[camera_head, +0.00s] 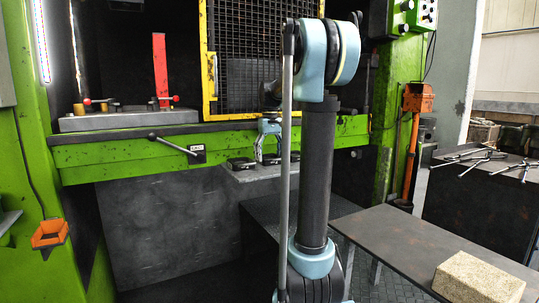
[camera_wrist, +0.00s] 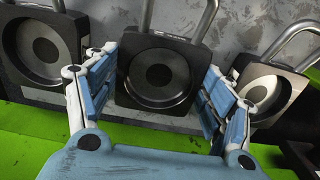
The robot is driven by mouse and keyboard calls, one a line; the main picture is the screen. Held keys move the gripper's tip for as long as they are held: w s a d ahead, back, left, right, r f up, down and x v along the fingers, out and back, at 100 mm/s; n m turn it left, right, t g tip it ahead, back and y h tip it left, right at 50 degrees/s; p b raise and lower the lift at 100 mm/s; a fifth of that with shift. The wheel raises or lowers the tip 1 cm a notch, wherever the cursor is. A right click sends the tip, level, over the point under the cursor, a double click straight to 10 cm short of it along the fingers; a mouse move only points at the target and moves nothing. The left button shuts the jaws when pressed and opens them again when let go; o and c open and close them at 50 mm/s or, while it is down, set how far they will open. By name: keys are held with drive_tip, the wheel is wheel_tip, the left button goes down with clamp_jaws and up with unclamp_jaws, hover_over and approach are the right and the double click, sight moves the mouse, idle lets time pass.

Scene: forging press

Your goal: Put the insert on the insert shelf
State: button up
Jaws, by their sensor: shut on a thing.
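The insert, a dark square block with a round recess and a grey loop handle, is in the middle of the wrist view (camera_wrist: 157,72). My gripper (camera_wrist: 162,65) has one finger on each side of it and is shut on it. In the head view my gripper (camera_head: 270,153) points down over the insert shelf (camera_head: 262,174), a small grey plate at the front of the green press. The held insert (camera_head: 270,160) is at shelf level there. I cannot tell whether it touches the shelf.
A similar insert (camera_wrist: 42,48) lies left of the held one, and another (camera_wrist: 268,92) lies close on its right. The green press beam (camera_head: 120,150) is just behind the shelf. A table (camera_head: 400,237) with a tan block (camera_head: 478,279) stands at the right.

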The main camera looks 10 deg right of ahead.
drive_tip(key=o, duration=2.1)
wheel_tip(320, 180, up, 12)
drive_tip(key=s+f+m, duration=0.1)
drive_tip(key=s+f, duration=1)
drive_tip(key=s+f+m+t, duration=0.1)
drive_tip(key=s+f, duration=1.1)
drive_tip(key=s+f+m+t, duration=0.1)
drive_tip(key=s+f, duration=1)
drive_tip(key=shift+s+d+f, duration=0.1)
drive_tip(key=shift+s+f, duration=0.3)
